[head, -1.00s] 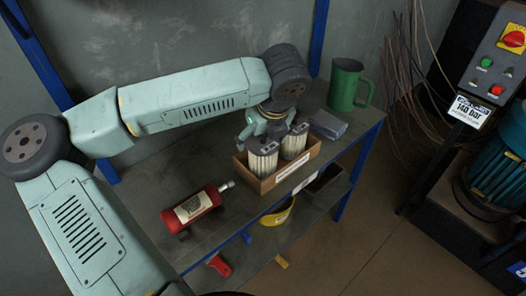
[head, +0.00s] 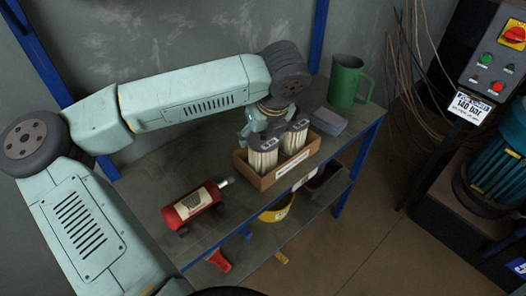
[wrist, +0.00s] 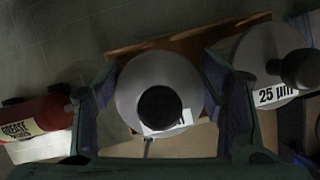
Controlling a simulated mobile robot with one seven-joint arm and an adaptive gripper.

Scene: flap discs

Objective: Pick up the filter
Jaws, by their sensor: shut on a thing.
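Two pale pleated filters with grey tops stand upright side by side in a brown cardboard box (head: 284,175) on the workbench. My gripper (wrist: 160,100) is shut on the left filter (head: 263,160), with one finger on each side of its round top. In the wrist view this filter (wrist: 150,70) fills the middle, with a dark knob and a partly hidden white label. The right filter (head: 296,140) stands beside it, outside my fingers; its label in the wrist view (wrist: 272,95) reads 25 µm. The held filter's lower part is hidden by the box.
A red grease bottle (head: 192,206) lies on the bench, left of the box. A grey block (head: 328,121) and a green jug (head: 346,82) are at the right end. A yellow item (head: 278,210) and other things are on the shelf below. The wall is close behind.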

